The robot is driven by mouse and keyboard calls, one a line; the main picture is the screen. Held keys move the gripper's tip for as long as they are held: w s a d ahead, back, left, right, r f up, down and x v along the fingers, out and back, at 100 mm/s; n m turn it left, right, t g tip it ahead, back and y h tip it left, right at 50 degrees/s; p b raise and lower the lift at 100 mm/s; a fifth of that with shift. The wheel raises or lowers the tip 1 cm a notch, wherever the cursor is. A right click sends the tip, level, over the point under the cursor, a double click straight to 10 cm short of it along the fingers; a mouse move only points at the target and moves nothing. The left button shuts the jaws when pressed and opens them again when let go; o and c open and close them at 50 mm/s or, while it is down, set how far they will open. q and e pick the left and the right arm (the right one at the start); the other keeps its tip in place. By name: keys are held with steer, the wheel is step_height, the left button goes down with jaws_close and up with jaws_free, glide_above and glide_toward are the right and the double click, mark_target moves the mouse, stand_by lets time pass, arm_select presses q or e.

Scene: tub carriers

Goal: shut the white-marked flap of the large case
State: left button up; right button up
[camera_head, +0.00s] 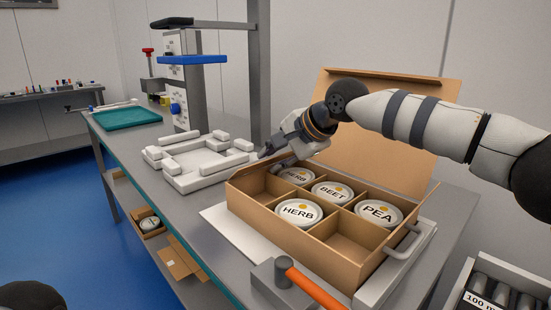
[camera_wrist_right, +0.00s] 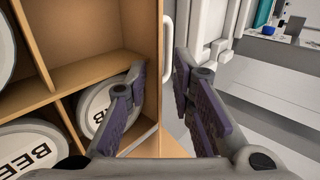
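The large case (camera_head: 310,246) is an open cardboard box with dividers on the bench. Several white tubs labelled HERB, BEET and PEA (camera_head: 378,212) stand in its compartments; some compartments are empty. A tall cardboard flap (camera_head: 415,150) stands up at its back; I see no white mark on it. My right gripper (camera_head: 270,153) is at the case's far left corner. In the right wrist view its fingers (camera_wrist_right: 160,85) are apart, one over a compartment with a tub (camera_wrist_right: 92,108), the other outside the case wall (camera_wrist_right: 152,75). My left gripper is not in view.
A white frame-like fixture (camera_head: 198,164) lies left of the case. A grey block with an orange handle (camera_head: 312,286) stands in front. A light handle (camera_head: 405,245) is at the case's right side. A crate of cylinders (camera_head: 498,285) is lower right.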

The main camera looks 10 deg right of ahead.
jaws_close()
steer(key=shift+s+d+f+t+y, duration=0.3)
steer(key=shift+f+t+y, duration=0.2)
steer(key=shift+t, duration=0.4)
steer(key=shift+d+t+y, duration=0.2)
steer(key=shift+t+y, duration=0.3)
steer(key=shift+t, duration=0.1)
steer(key=shift+s+a+f+t+y, duration=0.1)
steer(key=shift+f+t+y, duration=0.2)
steer(key=shift+f, duration=0.05)
jaws_free()
steer(key=shift+s, duration=0.1)
